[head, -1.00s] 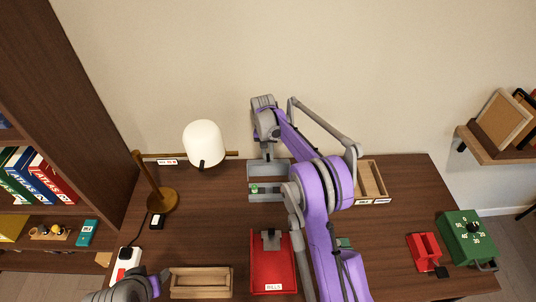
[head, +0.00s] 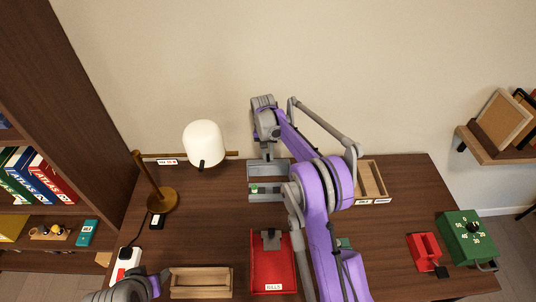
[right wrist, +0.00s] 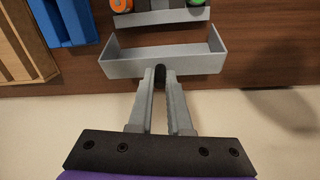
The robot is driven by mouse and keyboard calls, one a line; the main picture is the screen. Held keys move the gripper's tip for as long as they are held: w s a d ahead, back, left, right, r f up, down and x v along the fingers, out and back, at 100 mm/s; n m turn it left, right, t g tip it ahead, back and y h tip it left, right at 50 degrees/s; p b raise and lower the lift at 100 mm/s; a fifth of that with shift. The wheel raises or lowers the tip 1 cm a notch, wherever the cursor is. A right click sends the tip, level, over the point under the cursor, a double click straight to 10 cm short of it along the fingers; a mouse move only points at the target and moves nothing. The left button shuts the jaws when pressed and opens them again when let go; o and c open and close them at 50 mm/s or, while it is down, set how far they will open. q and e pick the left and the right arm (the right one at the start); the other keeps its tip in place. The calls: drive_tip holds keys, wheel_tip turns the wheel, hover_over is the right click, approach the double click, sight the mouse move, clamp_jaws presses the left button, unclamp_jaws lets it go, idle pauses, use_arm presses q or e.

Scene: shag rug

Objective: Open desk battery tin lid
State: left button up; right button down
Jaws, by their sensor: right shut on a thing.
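The grey battery tin (head: 283,197) stands on the desk towards the back, with a green battery (head: 255,190) showing in it. The right wrist view shows its edge (right wrist: 160,17) with an orange and a green battery end. The tin's grey lid (head: 283,169) is swung back behind the tin, its hollow inside facing up in the right wrist view (right wrist: 205,64). My right gripper (right wrist: 161,73) is shut on the lid's far edge; its fingertips also show in the head view (head: 267,157).
A red bin (head: 258,270) and a wooden tray (head: 200,292) are at the front. A lamp (head: 163,200) stands left of the tin, and a wooden organiser (head: 372,178) lies to its right. A red holder (head: 422,252) and green timer box (head: 465,238) sit far right.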

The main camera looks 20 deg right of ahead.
drive_tip(key=shift+s+a+t+b, duration=0.15)
drive_tip(key=shift+s+t+b, duration=0.35)
drive_tip(key=shift+s+b, duration=0.1)
drive_tip(key=shift+s+a+r+b, duration=0.25)
drive_tip(key=shift+s+r+b, duration=0.15)
drive_tip(key=shift+s, duration=0.3)
use_arm(q)
drive_tip(key=f, duration=0.1)
drive_tip(key=s+f, duration=0.1)
drive_tip(key=shift+s+f, duration=0.1)
drive_tip(key=shift+f, duration=0.25)
use_arm(e)
drive_tip(key=c, duration=0.8)
unclamp_jaws()
drive_tip(key=shift+c, duration=0.2)
drive_tip(key=shift+r, duration=0.1)
use_arm(q)
drive_tip(key=shift+r, duration=0.2)
use_arm(e)
wheel_tip(320, 180, up, 11)
drive_tip(key=s+a, duration=0.1)
